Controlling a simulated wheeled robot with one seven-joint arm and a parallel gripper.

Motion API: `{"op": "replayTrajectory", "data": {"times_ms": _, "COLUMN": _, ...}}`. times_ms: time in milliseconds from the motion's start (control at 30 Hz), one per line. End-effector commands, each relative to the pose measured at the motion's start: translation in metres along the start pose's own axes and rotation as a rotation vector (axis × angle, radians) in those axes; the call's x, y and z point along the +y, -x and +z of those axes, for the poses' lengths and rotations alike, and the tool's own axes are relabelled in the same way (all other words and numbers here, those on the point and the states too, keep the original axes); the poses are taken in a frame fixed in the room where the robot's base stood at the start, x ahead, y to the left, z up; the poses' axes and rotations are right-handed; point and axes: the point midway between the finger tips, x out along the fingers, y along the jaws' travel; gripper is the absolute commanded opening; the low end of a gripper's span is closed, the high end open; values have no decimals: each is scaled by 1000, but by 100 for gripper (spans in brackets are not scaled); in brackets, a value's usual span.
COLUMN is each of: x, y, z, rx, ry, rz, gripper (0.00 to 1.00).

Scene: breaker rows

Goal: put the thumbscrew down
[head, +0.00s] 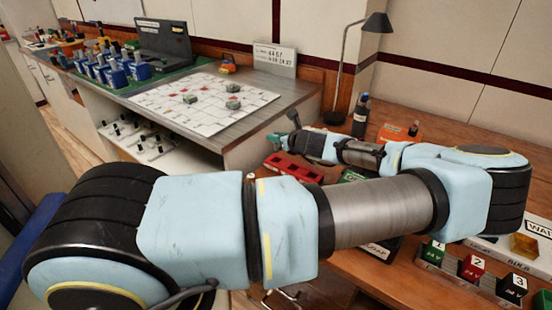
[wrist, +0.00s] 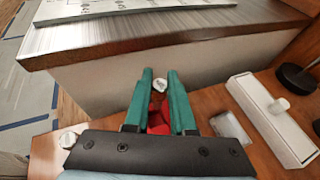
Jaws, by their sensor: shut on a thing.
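My gripper (wrist: 160,80) has two green fingers, close together at the tips. A small pale, silvery piece, likely the thumbscrew (wrist: 160,86), sits between the fingertips in the wrist view. My gripper also shows in the head view (head: 284,137), above the wooden bench near the raised counter's right end. The thumbscrew cannot be made out clearly there. A red block (head: 292,167) with dark holes lies below my gripper. Part of it shows red between the fingers in the wrist view (wrist: 158,120).
The raised counter (wrist: 150,33) stands just ahead, bearing a white board (head: 200,103). A lamp (head: 345,70), a dark bottle (head: 361,118) and an orange box (head: 400,133) stand behind my arm. Numbered blocks (head: 472,267) stand at right. A white box (wrist: 272,120) lies right of the fingers.

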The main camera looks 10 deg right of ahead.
Motion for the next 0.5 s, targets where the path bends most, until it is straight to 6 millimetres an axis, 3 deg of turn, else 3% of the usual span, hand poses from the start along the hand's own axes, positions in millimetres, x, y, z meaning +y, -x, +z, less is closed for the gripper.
{"op": "replayTrajectory", "data": {"times_ms": 500, "x": 0, "y": -24, "z": -57, "rx": -1, "ry": -1, "rz": 0, "gripper": 0}}
